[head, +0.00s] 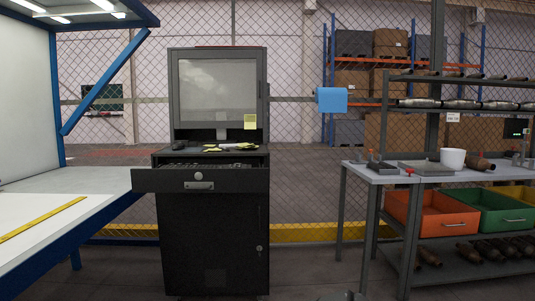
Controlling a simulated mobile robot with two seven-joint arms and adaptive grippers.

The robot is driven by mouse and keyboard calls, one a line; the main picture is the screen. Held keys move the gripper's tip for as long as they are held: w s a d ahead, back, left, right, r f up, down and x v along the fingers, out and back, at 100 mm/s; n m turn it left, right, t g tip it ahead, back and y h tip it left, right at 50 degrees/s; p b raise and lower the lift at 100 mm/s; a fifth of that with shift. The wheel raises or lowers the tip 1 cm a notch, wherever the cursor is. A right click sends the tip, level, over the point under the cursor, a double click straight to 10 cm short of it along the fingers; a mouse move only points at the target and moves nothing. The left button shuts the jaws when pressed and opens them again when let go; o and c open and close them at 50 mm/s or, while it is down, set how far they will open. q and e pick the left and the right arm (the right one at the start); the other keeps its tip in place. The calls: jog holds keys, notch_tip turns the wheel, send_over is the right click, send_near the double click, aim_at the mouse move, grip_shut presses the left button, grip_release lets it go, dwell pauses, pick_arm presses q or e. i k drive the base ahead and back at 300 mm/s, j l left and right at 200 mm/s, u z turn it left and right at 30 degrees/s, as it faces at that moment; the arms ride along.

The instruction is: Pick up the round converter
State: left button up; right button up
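Several converter-like metal parts are in the head view, and I cannot tell which is the round converter. A brownish rounded part (480,164) lies on the grey worktable (385,175) at the right, just right of a white tub (452,159). Several dark, rusty parts (489,248) lie on the lower shelf beneath. Long silvery parts (446,104) lie on the rack shelf above the table.
A black computer cabinet (212,229) stands in the middle with its drawer (199,183) pulled out. A workbench (45,210) with a yellow ruler is at the left. Orange (444,222) and green (508,216) bins sit under the worktable. Floor shows between cabinet and worktable.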

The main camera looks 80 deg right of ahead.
aim_at(478, 163)
jog(key=z, duration=3.9)
jog(key=i+j+u, duration=0.3)
jog(key=i, duration=0.25)
jog(key=i+j+u, duration=0.3)
jog(key=i, duration=0.3)
jog(key=i+u, duration=0.3)
jog(key=i, duration=0.25)
jog(key=i+l+z, duration=0.1)
jog(key=z, duration=0.3)
jog(key=i+z, duration=0.55)
jog(key=z, duration=0.25)
jog(key=i+j+z, duration=0.15)
jog(key=z, duration=0.25)
jog(key=i+l+z, duration=0.2)
jog(key=i+z, duration=0.25)
jog(key=i, duration=0.25)
jog(key=i+z, duration=0.5)
jog(key=i, duration=0.2)
jog(key=i+u, duration=0.35)
jog(key=i+l+u, duration=0.3)
jog(key=i, duration=0.2)
jog(key=i+l+u, duration=0.35)
jog(key=i+j, duration=0.1)
